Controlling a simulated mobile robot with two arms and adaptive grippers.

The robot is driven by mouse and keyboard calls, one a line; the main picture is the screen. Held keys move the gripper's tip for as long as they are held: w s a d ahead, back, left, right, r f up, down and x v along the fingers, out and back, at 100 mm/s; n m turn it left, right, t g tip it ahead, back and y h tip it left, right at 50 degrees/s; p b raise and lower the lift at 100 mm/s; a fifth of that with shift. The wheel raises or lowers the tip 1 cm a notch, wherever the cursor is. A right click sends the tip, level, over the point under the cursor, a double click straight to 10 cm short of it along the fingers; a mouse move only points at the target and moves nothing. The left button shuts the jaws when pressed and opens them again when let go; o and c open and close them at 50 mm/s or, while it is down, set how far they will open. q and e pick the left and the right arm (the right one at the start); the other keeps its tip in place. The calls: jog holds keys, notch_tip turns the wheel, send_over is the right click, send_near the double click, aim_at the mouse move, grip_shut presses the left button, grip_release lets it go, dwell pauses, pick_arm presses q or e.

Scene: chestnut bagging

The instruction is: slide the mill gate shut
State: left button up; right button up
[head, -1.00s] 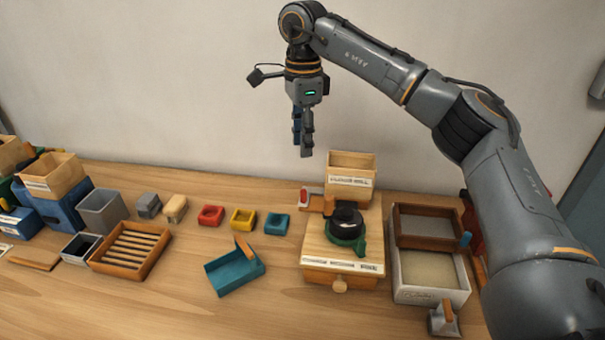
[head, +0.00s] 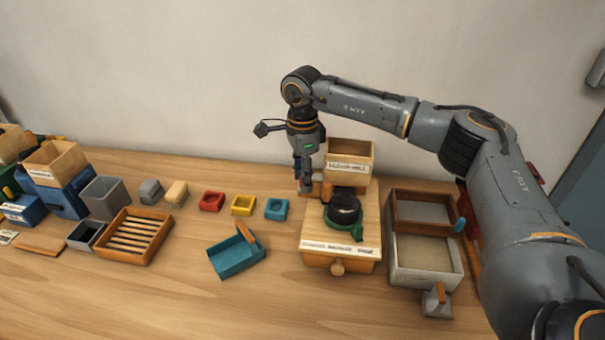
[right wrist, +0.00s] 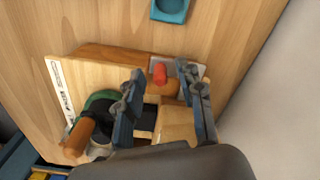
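The mill is a light wooden box (head: 315,236) with a black bowl in a green ring (head: 345,209) on top and a round knob at its front. A wooden hopper (head: 349,167) stands at its back. At the mill's back left is a small gate part with a red knob (right wrist: 160,74), an orange-brown block (right wrist: 164,88) and a grey plate. My right gripper (head: 304,186) points down over that part and partly hides it in the head view. In the right wrist view its fingers (right wrist: 162,78) are apart, on either side of the red knob; contact is unclear. My left gripper is out of view.
A tray with a sieve (head: 398,272) stands right of the mill. A teal scoop (head: 235,258) lies to the left. Red, yellow and teal small blocks (head: 276,209) line the table behind it. A slatted wooden tray (head: 131,253) and several boxes fill the left side.

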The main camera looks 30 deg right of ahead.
grip_shut()
jog(key=shift+s+d, duration=0.9)
jog(key=shift+d, duration=0.3)
jog(key=shift+c, duration=1.6)
grip_release()
jog(key=o, duration=0.3)
jog(key=shift+d, duration=0.1)
